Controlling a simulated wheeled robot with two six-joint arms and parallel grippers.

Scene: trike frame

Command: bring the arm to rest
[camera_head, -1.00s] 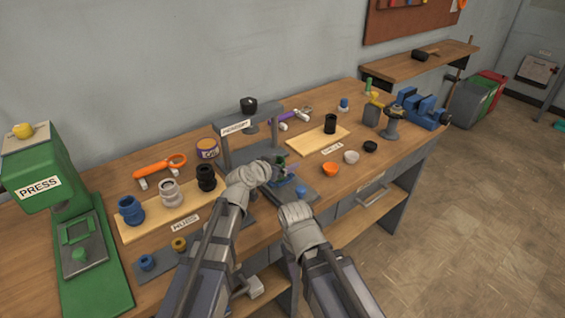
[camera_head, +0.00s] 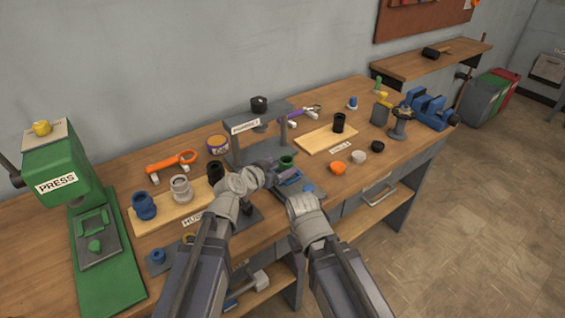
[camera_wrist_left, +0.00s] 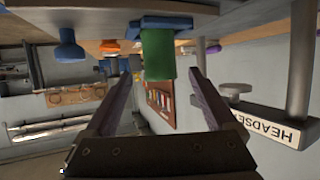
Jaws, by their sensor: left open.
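My left gripper (camera_head: 287,177) is low over the middle of the bench, in front of the grey stand labelled HEADSET (camera_head: 245,127). In the left wrist view its two fingers (camera_wrist_left: 161,75) are spread apart. A green cylinder (camera_wrist_left: 158,52) on a blue part (camera_wrist_left: 165,22) shows in the gap between the fingertips, clear of both fingers. The green cylinder also shows in the head view (camera_head: 287,161), just beyond the gripper. My right forearm and wrist show at centre right; the right gripper's jaws are hidden.
A green press (camera_head: 95,245) stands at the left. A wooden board (camera_head: 165,215) holds several cups. An orange tool (camera_head: 172,160) lies behind it. A blue vise (camera_head: 430,108) is at the far right end.

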